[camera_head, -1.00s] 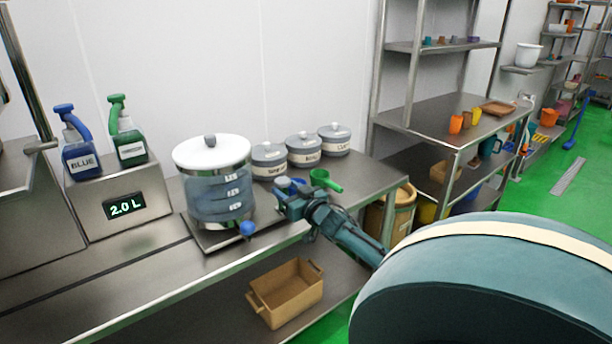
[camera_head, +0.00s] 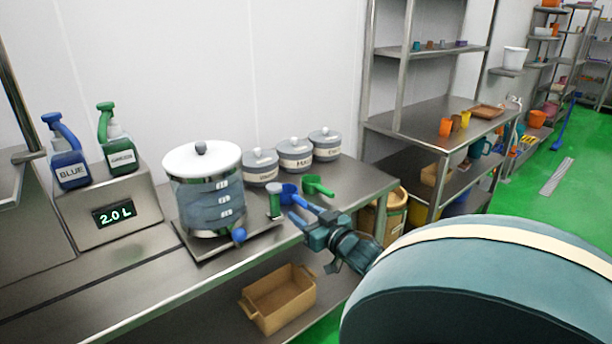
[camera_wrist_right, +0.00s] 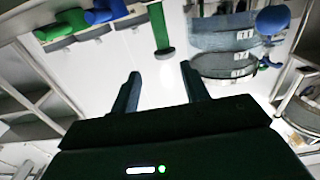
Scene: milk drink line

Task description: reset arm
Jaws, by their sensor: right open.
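My right gripper (camera_head: 298,209) is open at the front edge of the steel bench (camera_head: 150,265), with nothing between its fingers. In the right wrist view its two fingers (camera_wrist_right: 160,82) are spread apart and empty. The clear dispenser (camera_head: 212,205), with a white lid and a blue knob, stands to the gripper's left. My left gripper is not in view.
A blue scoop (camera_head: 289,193) and a green scoop (camera_head: 317,187) lie close behind the gripper. Several grey lidded jars (camera_head: 295,154) stand by the wall. A tan bin (camera_head: 280,300) sits on the lower shelf.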

